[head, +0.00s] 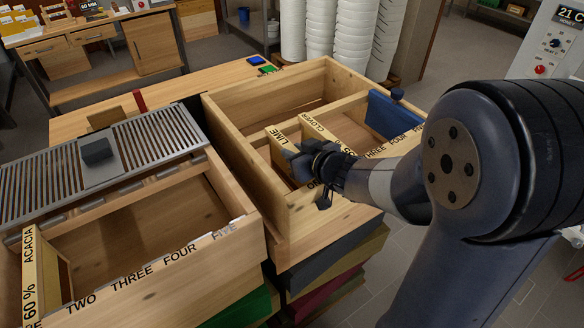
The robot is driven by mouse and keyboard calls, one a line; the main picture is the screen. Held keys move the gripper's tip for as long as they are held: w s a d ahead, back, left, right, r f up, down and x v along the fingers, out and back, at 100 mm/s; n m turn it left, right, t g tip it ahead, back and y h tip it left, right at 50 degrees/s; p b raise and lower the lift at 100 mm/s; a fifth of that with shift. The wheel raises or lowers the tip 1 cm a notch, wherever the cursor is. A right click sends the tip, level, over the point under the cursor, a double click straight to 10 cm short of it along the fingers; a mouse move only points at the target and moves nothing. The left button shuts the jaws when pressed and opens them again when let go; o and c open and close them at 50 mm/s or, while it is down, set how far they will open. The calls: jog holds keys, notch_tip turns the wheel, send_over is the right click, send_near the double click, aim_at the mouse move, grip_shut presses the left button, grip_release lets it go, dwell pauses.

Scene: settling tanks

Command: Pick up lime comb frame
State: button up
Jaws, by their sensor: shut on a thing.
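The lime comb frame (277,133) stands in the right wooden box, its top bar lettered LIME. My gripper (292,154) reaches in from the right, over the box's near wall, and is shut on the lime frame near its top bar. My gripper and wrist hide part of the frame's near end. The clover comb frame (318,126) stands just to the right of it in the same box.
A blue board (393,115) stands at the right of the box (238,163). The left box (236,240) holds an acacia frame (29,276) at its left. A metal grid (45,185) with a dark block (97,151) lies behind. White tubs (340,35) stand behind.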

grip_shut()
dwell(0.8)
